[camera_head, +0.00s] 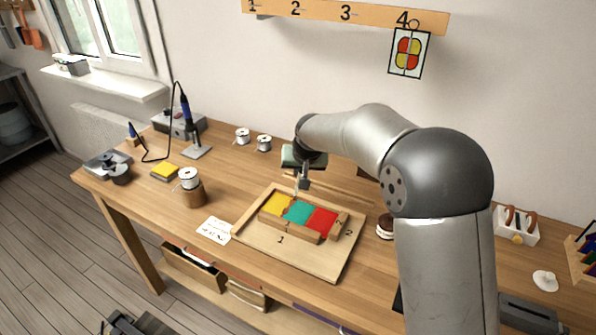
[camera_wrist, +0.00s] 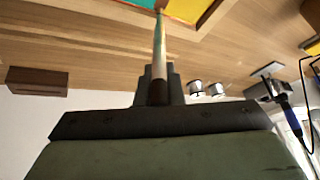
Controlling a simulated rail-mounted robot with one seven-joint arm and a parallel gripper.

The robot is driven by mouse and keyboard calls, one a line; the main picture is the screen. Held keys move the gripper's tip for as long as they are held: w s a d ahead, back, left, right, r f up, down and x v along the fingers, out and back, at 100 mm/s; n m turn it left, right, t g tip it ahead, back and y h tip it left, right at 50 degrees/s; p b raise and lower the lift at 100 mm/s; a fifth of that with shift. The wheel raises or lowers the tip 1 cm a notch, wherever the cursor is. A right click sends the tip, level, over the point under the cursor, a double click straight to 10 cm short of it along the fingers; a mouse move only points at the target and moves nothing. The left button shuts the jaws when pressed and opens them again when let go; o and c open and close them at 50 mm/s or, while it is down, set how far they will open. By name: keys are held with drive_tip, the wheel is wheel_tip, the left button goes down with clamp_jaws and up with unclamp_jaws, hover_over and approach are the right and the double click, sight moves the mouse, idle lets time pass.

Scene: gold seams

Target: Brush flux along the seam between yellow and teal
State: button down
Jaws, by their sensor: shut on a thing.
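A yellow tile (camera_head: 277,203), a teal tile (camera_head: 298,212) and a red tile (camera_head: 321,221) lie side by side in a wooden frame on a wooden board (camera_head: 262,250). My gripper (camera_head: 304,181) is over the back of the yellow and teal tiles, shut on a thin brush (camera_head: 297,189). In the wrist view the brush (camera_wrist: 159,50) points away from the jaws, its tip at the top edge near the teal (camera_wrist: 140,3) and yellow (camera_wrist: 183,8) tiles. I cannot tell whether the tip touches the seam.
A solder spool on a round wooden block (camera_head: 193,195) and a paper card (camera_head: 215,229) are left of the board. Two spools (camera_head: 253,140), a soldering iron stand (camera_head: 196,150) and a yellow sponge (camera_head: 164,172) are farther back. A picture card (camera_head: 409,53) hangs under hook 4.

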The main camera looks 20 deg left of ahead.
idle(0.3)
wheel_tip(320, 180, up, 6)
drive_tip(key=p, duration=0.3)
idle(0.4)
drive_tip(key=shift+f, duration=0.1)
idle(0.4)
drive_tip(key=shift+s+a+f+b, duration=0.15)
drive_tip(key=shift+s+f+b, duration=0.2)
drive_tip(key=shift+s+b, duration=0.15)
drive_tip(key=shift+s+a+f+b, duration=0.15)
drive_tip(key=shift+s+f+b, duration=0.1)
drive_tip(key=shift+s+b, duration=0.3)
drive_tip(key=shift+s, duration=0.1)
